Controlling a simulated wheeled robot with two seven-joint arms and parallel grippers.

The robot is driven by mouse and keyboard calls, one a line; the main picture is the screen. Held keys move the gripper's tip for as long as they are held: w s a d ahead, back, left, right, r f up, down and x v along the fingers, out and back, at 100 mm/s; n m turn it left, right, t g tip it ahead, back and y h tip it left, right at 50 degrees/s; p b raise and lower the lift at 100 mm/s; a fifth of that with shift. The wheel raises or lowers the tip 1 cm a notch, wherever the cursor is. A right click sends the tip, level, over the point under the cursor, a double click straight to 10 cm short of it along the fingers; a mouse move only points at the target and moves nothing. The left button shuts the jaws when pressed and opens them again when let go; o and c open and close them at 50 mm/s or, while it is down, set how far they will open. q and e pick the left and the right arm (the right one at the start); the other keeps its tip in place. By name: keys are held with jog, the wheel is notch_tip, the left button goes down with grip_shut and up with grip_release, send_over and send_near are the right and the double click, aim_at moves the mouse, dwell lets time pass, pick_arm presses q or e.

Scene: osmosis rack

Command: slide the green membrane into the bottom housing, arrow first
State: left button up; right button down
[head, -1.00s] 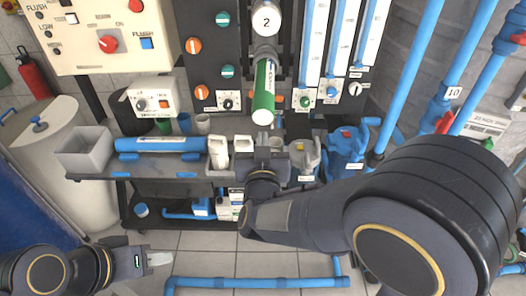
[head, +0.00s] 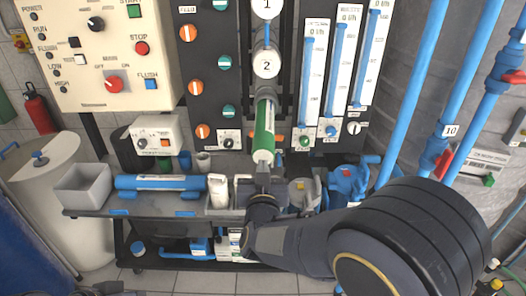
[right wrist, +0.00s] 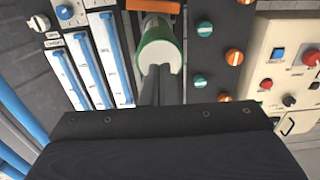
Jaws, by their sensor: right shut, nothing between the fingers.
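The green membrane (head: 264,130) is a green tube with a white band and a pale near end. Its far end is inside the grey mouth of the bottom housing (head: 265,97), below the label 2; much of the tube sticks out toward me. My right gripper (head: 263,173) is shut and empty, right at the membrane's near end. In the right wrist view the shut fingers (right wrist: 161,72) overlap the pale end face of the membrane (right wrist: 159,50); I cannot tell if they touch. Only a sliver of my left gripper (head: 112,289) shows at the bottom edge, fingers unclear.
A bench (head: 92,208) below holds a grey bin (head: 83,187), a blue tube (head: 160,182), a white bottle (head: 218,190) and a blue pump (head: 348,180). Flow meters (head: 340,75) and blue pipes stand right of the housing. Valve knobs (head: 196,85) line its left.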

aim_at(263, 157)
jog(key=shift+w+f, duration=0.1)
jog(key=shift+w, duration=2.5)
jog(key=shift+w+b, duration=0.3)
jog(key=shift+w, duration=2.65)
jog(key=shift+w+p, duration=0.3)
jog(key=shift+w, duration=2.35)
jog(key=shift+w+p, duration=0.75)
jog(key=shift+w, duration=1.85)
jog(key=shift+s, duration=0.45)
jog(key=s+b, duration=0.1)
jog(key=s, duration=0.2)
jog(key=shift+s+b, duration=0.2)
jog(key=shift+b, duration=0.15)
jog(key=shift+s+b, duration=0.4)
jog(key=shift+s, duration=1.5)
